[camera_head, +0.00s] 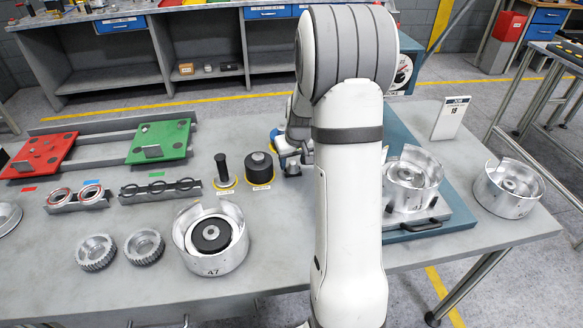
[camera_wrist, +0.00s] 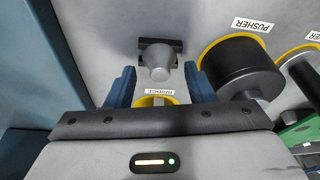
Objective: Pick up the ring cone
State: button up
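My gripper (camera_wrist: 158,84) points down over the workbench with its two blue fingers wide apart. Nothing shows clamped between them. A small grey rounded metal piece on a dark block (camera_wrist: 159,62) shows just beyond the fingertips, apart from them. A yellow ring marking (camera_wrist: 157,102) with a label reading BRIDGE lies between the fingers, partly hidden by my gripper body. No part is labelled as the ring cone, and I cannot tell which one it is. In the head view my gripper (camera_head: 288,152) is partly hidden behind my arm.
A black cylinder labelled PUSHER (camera_wrist: 241,72) stands close to the right finger in the wrist view. A black rod (camera_head: 222,168) stands beside it. Metal housings (camera_head: 212,238) and (camera_head: 508,188), gears (camera_head: 145,247), and red (camera_head: 38,152) and green (camera_head: 161,140) plates occupy the bench.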

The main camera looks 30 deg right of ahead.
jog(key=c, duration=1)
jog(key=shift+c, duration=0.2)
jog(key=shift+r, duration=0.15)
grip_shut()
